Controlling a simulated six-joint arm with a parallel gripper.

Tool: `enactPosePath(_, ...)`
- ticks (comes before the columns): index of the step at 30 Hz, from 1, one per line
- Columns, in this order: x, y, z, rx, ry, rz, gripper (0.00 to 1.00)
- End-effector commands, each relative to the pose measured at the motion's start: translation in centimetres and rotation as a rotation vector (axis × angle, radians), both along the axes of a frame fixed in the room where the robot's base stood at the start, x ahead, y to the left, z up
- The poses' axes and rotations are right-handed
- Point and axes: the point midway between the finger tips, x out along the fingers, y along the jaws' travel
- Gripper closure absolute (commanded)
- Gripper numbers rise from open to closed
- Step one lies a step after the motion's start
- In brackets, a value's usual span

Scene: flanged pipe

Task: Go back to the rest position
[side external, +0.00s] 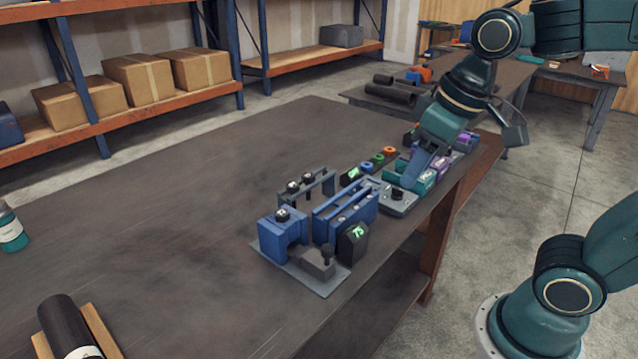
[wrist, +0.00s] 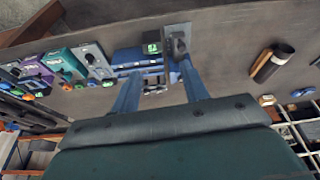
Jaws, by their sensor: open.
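My gripper (side external: 412,178) is open and empty. In the side view its blue fingers point down over the right part of the table, near a grey plate with a black knob (side external: 397,197) and a teal box (side external: 424,182). I cannot tell the exact height above them. In the wrist view the two fingers (wrist: 160,66) stand apart with nothing held between them. A blue fixture on a grey base (side external: 318,284) stands left of the gripper in the side view. A black block with a green display (side external: 353,244) is beside it. A dark pipe (side external: 67,325) lies on a wooden cradle.
A bottle (side external: 11,228) stands at the table's left edge. Purple boxes (side external: 462,141) and small coloured rings (side external: 378,159) are near the gripper. Shelves with cartons (side external: 136,78) stand behind, and another table (side external: 595,80) stands at back right.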

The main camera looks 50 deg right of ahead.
Motion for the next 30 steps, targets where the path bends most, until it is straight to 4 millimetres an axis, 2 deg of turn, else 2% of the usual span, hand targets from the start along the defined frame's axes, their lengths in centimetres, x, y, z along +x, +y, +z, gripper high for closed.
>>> enactPosePath(6, -3.4, -1.1, -0.2, 0.008, -0.093, -0.049, 0.55)
enactPosePath(12, -5.3, -1.6, -0.6, 0.011, -0.149, -0.078, 0.55)
enactPosePath(30, -5.8, -1.8, -0.9, 0.012, -0.165, -0.088, 0.55)
